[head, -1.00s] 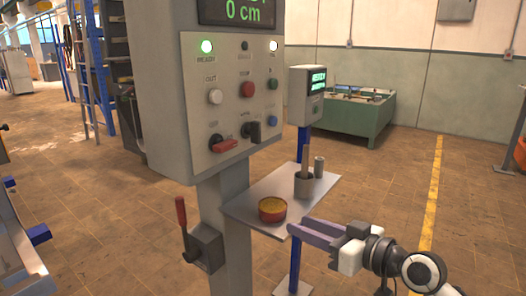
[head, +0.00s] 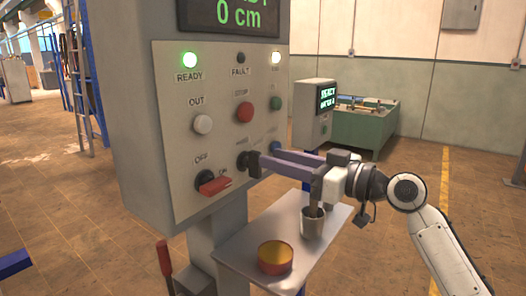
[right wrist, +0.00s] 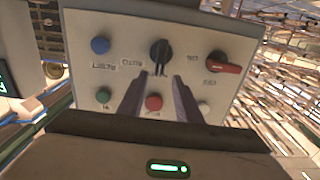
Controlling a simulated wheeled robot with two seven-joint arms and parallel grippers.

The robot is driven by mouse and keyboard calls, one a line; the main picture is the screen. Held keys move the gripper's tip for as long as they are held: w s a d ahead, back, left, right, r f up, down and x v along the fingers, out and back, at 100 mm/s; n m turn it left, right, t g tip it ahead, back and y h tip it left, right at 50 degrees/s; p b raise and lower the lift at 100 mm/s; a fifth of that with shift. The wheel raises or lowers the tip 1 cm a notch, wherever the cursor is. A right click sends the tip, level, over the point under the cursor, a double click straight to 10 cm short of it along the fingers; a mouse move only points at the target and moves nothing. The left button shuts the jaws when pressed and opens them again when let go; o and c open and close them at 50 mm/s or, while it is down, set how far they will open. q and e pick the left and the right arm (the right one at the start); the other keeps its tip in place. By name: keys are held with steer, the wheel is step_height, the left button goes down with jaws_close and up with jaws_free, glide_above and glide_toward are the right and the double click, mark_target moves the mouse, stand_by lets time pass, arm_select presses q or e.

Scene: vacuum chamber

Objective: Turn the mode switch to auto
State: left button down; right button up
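The mode switch is a black rotary knob (head: 247,163) on the grey control panel (head: 180,120), right of the red-handled switch (head: 214,186). In the right wrist view the knob (right wrist: 160,50) shows upside down, between the blue button and the red handle. My right gripper (head: 267,158) has its two fingers pointing at the knob, with the tips close to it. In the right wrist view my right gripper (right wrist: 160,78) is open, a gap between its fingers and the knob beyond the gap. I cannot tell whether the tips touch the knob. My left gripper is not in view.
White (head: 202,123) and red (head: 244,111) buttons sit above the switches; a blue button (head: 276,146) is partly behind my fingers. Below is a shelf (head: 245,246) with a red-yellow tin (head: 275,257) and a grey cup (head: 312,223). A red-handled lever (head: 163,262) is at lower left.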

mark_target(260, 154)
steer(key=x, duration=0.3)
steer(key=shift+w+a, duration=0.4)
steer(key=shift+a, duration=0.1)
steer(key=shift+w+a, duration=0.1)
jaws_close()
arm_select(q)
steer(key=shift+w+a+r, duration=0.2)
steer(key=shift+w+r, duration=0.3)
